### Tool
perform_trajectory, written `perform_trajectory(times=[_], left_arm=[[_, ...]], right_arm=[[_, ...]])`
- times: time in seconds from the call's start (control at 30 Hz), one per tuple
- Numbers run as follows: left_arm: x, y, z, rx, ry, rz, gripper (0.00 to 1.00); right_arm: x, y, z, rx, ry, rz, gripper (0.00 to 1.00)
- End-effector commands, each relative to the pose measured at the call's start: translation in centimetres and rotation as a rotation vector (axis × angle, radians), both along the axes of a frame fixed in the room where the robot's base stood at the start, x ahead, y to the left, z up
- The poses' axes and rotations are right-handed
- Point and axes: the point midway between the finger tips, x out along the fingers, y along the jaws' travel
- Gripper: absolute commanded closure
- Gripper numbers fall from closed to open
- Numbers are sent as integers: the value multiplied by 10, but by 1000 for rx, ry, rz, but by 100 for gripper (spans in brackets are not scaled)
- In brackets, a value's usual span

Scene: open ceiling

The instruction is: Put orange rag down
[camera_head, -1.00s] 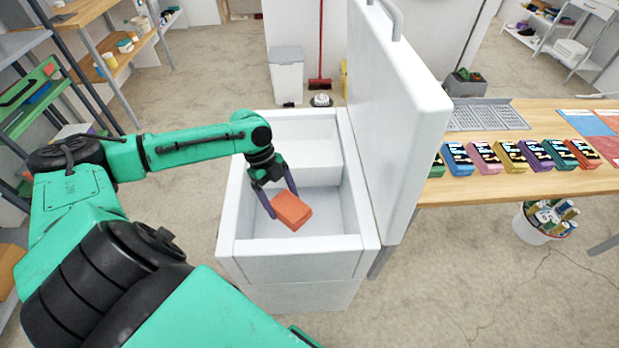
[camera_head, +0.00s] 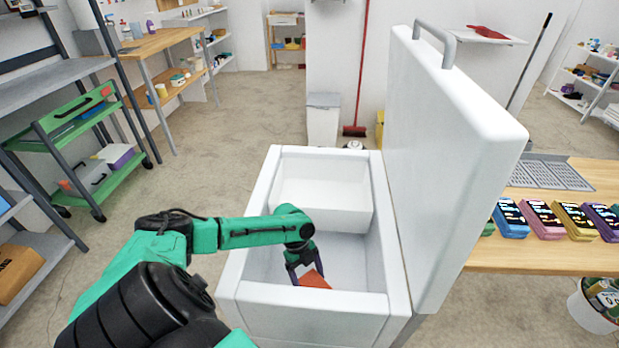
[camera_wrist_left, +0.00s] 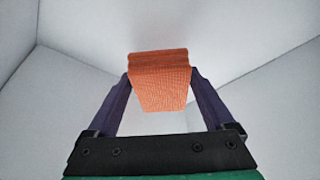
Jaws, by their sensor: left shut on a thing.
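The orange rag (camera_head: 314,281) is a folded block inside the open white chest (camera_head: 255,232). My left gripper (camera_head: 306,272) reaches down into the chest and is shut on the rag. In the left wrist view the rag (camera_wrist_left: 160,82) sits between the two purple fingers of the gripper (camera_wrist_left: 160,100), with pale chest walls around it. The front wall hides the lower part of the rag in the head view, so I cannot tell whether it touches the chest floor. My right gripper is not in view.
The chest's raised white lid (camera_head: 440,150) stands on the right. A white inner bin (camera_head: 322,193) fills the chest's far end. A wooden table (camera_head: 545,258) with several colored packs is beyond the lid. A green cart (camera_head: 75,140) stands at the left.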

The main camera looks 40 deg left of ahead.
Motion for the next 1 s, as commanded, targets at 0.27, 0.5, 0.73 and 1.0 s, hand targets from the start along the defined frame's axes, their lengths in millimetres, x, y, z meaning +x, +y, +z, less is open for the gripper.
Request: perform_trajectory(times=[0.27,0.5,0.73,1.0], left_arm=[[0,0,-42,0,-1,-1,68],[0,0,-43,0,0,-1,68],[0,0,-42,0,0,-1,0],[1,11,-16,4,-2,-1,0]], right_arm=[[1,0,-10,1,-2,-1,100],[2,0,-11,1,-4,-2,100],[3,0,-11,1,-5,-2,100],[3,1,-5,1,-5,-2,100]])
